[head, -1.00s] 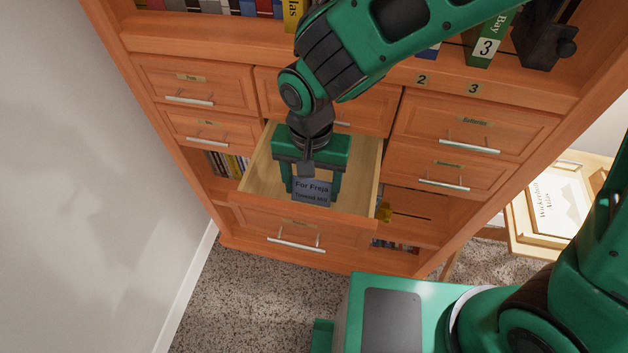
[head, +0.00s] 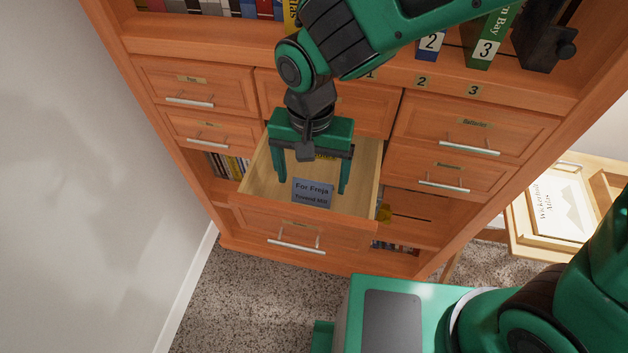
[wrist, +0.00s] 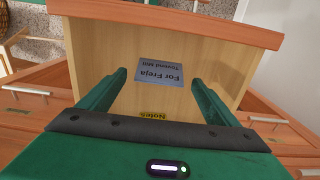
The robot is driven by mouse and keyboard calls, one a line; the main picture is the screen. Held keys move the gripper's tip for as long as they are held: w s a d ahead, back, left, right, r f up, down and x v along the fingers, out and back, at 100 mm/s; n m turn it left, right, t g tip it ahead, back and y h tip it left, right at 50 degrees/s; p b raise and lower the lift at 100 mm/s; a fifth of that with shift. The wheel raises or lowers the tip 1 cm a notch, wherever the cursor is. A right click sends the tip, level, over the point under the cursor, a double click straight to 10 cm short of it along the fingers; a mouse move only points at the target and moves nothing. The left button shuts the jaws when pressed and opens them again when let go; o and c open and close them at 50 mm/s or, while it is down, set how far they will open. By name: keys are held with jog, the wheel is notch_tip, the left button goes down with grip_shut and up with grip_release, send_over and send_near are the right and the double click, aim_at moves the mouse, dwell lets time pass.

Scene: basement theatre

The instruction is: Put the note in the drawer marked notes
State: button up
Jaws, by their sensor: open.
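The note (head: 312,191) is a small grey-blue card reading "For Freja" with a smaller second line. It lies inside the pulled-out drawer (head: 255,185), towards its front; it also shows in the wrist view (wrist: 160,72). A yellow label reading "Notes" (wrist: 153,116) shows in the wrist view, partly hidden by my gripper; it is largely covered in the head view. My gripper (head: 312,192) is open and points down over the drawer, its fingers on either side of the note and apart from it. The wrist view shows no finger touching the card.
Closed drawers with metal handles flank the open one, including one labelled Batteries (head: 470,135). A shelf of books and numbered binders (head: 485,45) is above. A bare wall (head: 90,180) is left.

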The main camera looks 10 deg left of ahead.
aim_at(312, 189)
notch_tip(312, 189, up, 8)
jog(key=shift+s, duration=0.1)
dwell(0.7)
